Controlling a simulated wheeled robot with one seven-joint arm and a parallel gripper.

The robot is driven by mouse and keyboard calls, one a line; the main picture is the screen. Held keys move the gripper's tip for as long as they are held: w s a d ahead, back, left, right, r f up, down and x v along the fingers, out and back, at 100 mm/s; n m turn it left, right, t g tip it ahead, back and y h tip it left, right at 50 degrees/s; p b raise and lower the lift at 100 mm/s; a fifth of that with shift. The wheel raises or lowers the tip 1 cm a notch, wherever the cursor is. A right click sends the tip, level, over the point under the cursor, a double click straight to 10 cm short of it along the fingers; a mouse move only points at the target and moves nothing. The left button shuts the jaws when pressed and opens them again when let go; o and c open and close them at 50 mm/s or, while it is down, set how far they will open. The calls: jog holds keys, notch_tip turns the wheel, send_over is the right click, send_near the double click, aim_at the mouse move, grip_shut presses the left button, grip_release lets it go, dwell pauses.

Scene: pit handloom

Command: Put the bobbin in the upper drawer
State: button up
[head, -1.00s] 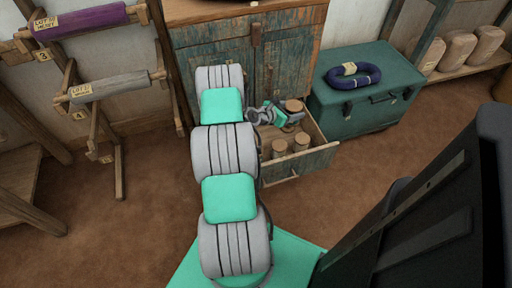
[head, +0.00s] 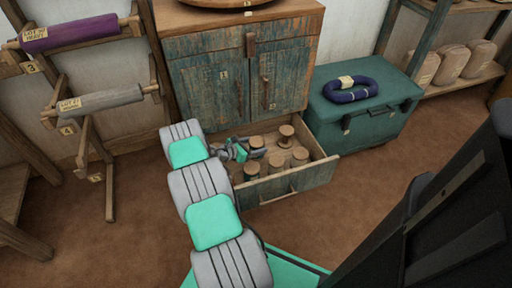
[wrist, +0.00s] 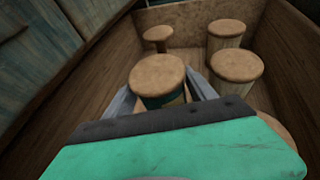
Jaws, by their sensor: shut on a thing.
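The wooden cabinet (head: 205,85) has an open lower drawer (head: 315,178) with several bobbins in it. The upper drawer (head: 205,43), above the two doors, is shut. My gripper (head: 250,152) is in the left part of the open lower drawer. It is shut on a bobbin (head: 257,142) with a brown top and teal thread. The held bobbin also shows upright between the fingers in the wrist view (wrist: 158,75); my gripper's body hides its lower part.
Other bobbins stand close by in the drawer, one at the right (wrist: 237,66) and a spool at the back (head: 286,134). A green chest (head: 365,125) with a blue coil (head: 350,90) stands right of the cabinet. Racks with cloth rolls (head: 100,101) are at the left. The floor in front is clear.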

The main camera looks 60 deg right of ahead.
jog(key=shift+r, duration=0.1)
jog(key=shift+f+b, duration=0.35)
jog(key=shift+b, duration=0.15)
jog(key=shift+f+b, duration=0.25)
jog(key=shift+b, duration=0.05)
jog(key=o, duration=1.5)
jog(key=shift+r, duration=0.15)
